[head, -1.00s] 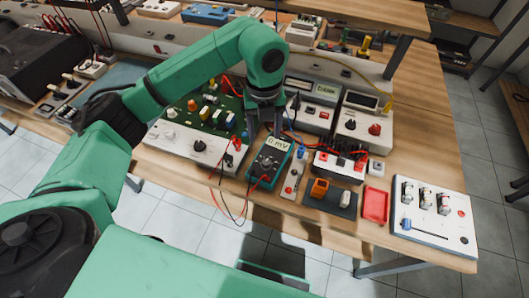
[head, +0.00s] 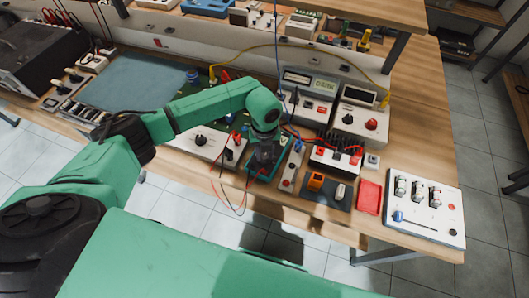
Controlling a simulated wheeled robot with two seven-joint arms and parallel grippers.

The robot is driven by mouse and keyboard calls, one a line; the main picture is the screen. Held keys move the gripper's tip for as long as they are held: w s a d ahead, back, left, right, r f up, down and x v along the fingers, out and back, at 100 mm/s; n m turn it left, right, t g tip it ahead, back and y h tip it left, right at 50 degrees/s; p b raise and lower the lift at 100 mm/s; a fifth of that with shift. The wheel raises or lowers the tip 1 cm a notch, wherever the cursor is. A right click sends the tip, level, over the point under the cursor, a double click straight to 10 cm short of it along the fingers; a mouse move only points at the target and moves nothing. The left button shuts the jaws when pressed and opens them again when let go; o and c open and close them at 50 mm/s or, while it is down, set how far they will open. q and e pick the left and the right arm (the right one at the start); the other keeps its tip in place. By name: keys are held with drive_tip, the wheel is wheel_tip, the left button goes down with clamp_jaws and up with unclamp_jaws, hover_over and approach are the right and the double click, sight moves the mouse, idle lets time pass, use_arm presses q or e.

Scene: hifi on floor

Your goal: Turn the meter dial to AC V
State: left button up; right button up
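The meter is a teal handheld unit (head: 257,176) lying on the workbench near its front edge. My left gripper (head: 263,165) is directly over it, pointing down, and covers its display and most of its face. The dial and its pointer setting are hidden behind the gripper. I cannot tell whether the fingers touch the dial or whether they are open or shut. Red and dark leads run from the meter over the bench edge. My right gripper is not in view.
A white panel with a black knob (head: 200,141) stands left of the meter. Bench instruments (head: 306,97) stand behind. A white switch board (head: 424,207) is far right.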

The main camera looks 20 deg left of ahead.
use_arm(q)
clamp_jaws()
drive_tip(key=m+b, duration=0.3)
drive_tip(key=shift+f+b, duration=0.2)
drive_tip(key=shift+b, duration=0.15)
drive_tip(key=m+b, duration=0.3)
drive_tip(key=m, duration=0.1)
drive_tip(key=shift+r+m+b, duration=0.25)
drive_tip(key=shift+m+b, duration=0.65)
drive_tip(key=shift+m, duration=0.1)
drive_tip(key=o, duration=0.9)
unclamp_jaws()
drive_tip(key=shift+c, duration=0.2)
